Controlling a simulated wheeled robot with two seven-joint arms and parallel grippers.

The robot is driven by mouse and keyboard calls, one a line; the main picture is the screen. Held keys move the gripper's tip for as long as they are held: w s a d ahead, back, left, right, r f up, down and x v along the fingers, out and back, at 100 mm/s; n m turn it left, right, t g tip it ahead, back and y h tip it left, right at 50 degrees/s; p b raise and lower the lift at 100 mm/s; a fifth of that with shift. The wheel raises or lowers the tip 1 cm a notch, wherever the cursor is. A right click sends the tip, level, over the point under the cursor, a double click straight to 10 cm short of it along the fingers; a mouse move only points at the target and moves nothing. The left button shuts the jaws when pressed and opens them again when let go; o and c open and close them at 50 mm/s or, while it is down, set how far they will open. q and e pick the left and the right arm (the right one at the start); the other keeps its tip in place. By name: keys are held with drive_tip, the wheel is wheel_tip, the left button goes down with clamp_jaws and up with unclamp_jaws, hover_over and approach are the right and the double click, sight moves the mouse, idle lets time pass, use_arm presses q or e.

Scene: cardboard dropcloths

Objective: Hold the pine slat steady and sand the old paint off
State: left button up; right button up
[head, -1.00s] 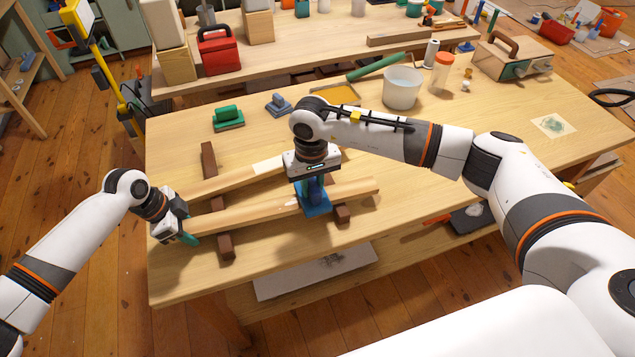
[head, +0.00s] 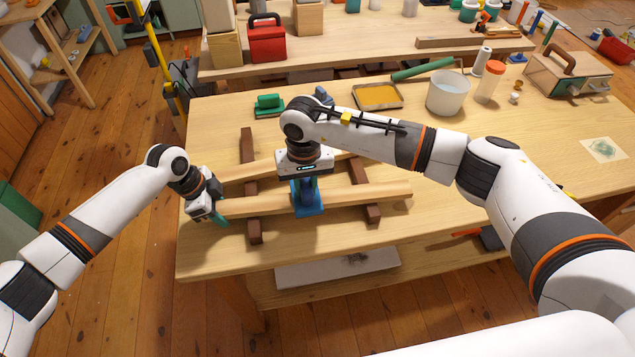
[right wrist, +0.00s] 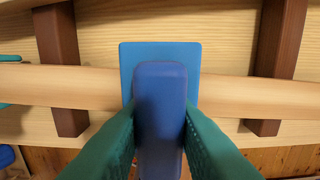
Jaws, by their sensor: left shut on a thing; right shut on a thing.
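The pine slat (head: 370,193) lies across two dark brown bars near the table's front edge. My left gripper (head: 219,217) is shut on the slat's left end. My right gripper (head: 305,182) is shut on a blue sanding block (head: 308,205), which sits flat across the slat's middle between the bars. In the right wrist view, the block's dark blue handle (right wrist: 160,110) stands between my green fingers, and the slat (right wrist: 60,86) runs out bare on both sides. The wood under the block is hidden. I see no paint on the visible stretches.
A second slat (head: 246,170) lies behind, partly hidden by my right gripper. Brown bars (head: 248,150) cross beneath both. A green block (head: 268,105), a yellow tray (head: 378,96) and a white tub (head: 448,93) stand further back. The table's right side is mostly clear.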

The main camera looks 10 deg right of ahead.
use_arm(q)
drive_tip(key=shift+w, duration=0.1)
use_arm(e)
wheel_tip(320, 180, up, 3)
drive_tip(key=shift+f, duration=0.2)
drive_tip(key=shift+d+r, duration=0.1)
drive_tip(key=shift+r, duration=2.7)
use_arm(q)
drive_tip(key=o, duration=1)
drive_tip(key=shift+o, duration=0.4)
wheel_tip(320, 180, up, 8)
drive_tip(key=p, duration=0.7)
use_arm(e)
wheel_tip(320, 180, up, 7)
drive_tip(key=shift+r, duration=0.15)
